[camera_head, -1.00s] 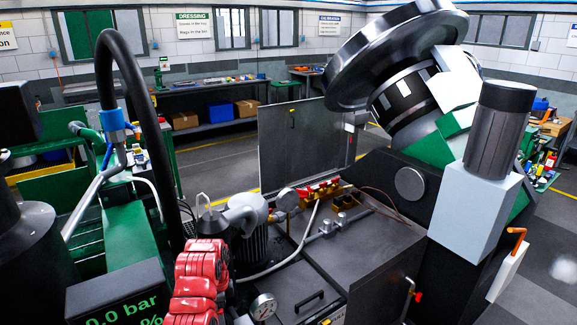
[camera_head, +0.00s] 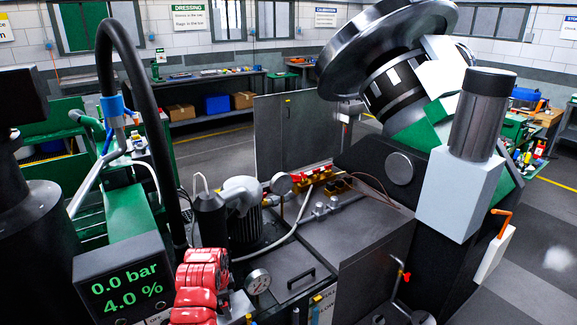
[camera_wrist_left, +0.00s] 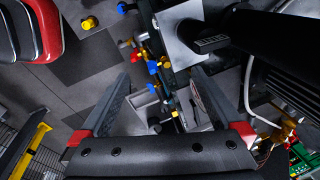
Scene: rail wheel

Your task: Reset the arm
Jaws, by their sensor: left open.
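My left gripper (camera_wrist_left: 160,82) fills the lower half of the left wrist view. Its two dark fingers, with red blocks at their bases, are spread wide. I see nothing held between them. Beyond the gap are a grey box-like part (camera_wrist_left: 146,113) and small blue-capped fittings (camera_wrist_left: 153,67), out of reach of a clear depth reading.
A machine with a large tilted metal wheel (camera_head: 340,62) stands right of centre. A dark cabinet (camera_head: 350,250), red segmented part (camera_head: 201,285) and display (camera_head: 122,285) reading "0.0 bar" and "4.0 %" crowd the front. Open grey floor (camera_head: 535,275) shows at right.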

